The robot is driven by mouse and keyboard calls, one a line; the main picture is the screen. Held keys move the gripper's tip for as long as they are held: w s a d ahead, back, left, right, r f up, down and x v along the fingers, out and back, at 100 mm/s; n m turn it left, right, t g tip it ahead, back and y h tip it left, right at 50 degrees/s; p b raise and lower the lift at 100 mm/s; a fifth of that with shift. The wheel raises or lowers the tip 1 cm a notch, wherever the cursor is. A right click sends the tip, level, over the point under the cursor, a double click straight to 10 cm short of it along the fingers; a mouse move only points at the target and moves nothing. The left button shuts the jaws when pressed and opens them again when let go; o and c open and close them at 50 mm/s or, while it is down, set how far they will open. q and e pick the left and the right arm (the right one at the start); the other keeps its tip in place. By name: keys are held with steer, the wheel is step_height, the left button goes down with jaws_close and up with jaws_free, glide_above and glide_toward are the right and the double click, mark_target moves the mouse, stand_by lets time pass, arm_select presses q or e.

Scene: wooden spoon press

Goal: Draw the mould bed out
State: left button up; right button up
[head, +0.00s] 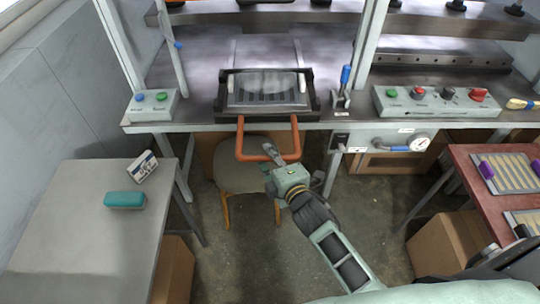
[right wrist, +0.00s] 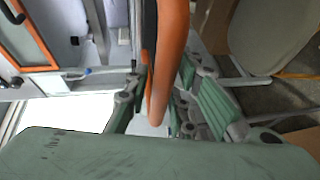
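The mould bed (head: 312,103) is a dark tray with a slotted grey plate, at the front edge of the press table in the head view. An orange U-shaped handle (head: 240,140) hangs out from its front, over the stool. My right gripper (head: 270,151) is at the handle's front bar. In the right wrist view the orange handle (right wrist: 168,60) passes between the two fingers of my right gripper (right wrist: 165,95). The fingers stand apart, with some space beside the bar. My left gripper is not in view.
A grey side table (head: 75,225) with a teal block (head: 125,200) and small box (head: 143,167) stands left. A stool (head: 235,178) is below the handle. A red table (head: 480,205) stands right. A lever (head: 345,77) and control box (head: 435,103) are right of the bed.

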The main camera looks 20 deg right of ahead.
steer(key=shift+s, duration=0.1)
steer(key=v, duration=1.2)
steer(key=shift+f, duration=0.15)
steer(key=s+d+f+m+g, duration=0.1)
steer(key=s+f+m+g, duration=0.25)
steer(key=f, duration=0.75)
steer(key=s+f+m+g+h, duration=0.15)
steer(key=s+f, duration=0.35)
steer(key=f, duration=0.6)
steer(key=s+d+f+m+g, duration=0.1)
steer(key=s+f+m+g, duration=0.25)
steer(key=f, duration=0.75)
steer(key=s+d+f+m+g, duration=0.1)
steer(key=s+f+m+g, duration=0.1)
steer(key=s+f, duration=0.3)
steer(key=s+d+f+m+g, duration=0.1)
steer(key=s+f, duration=0.4)
steer(key=s, duration=0.6)
steer(key=s+d+f+m+g, duration=0.1)
steer(key=s+f+m+g, duration=0.2)
steer(key=s+f, duration=0.3)
steer(key=s+m, duration=0.1)
steer(key=s, duration=0.2)
steer(key=shift+d, duration=0.2)
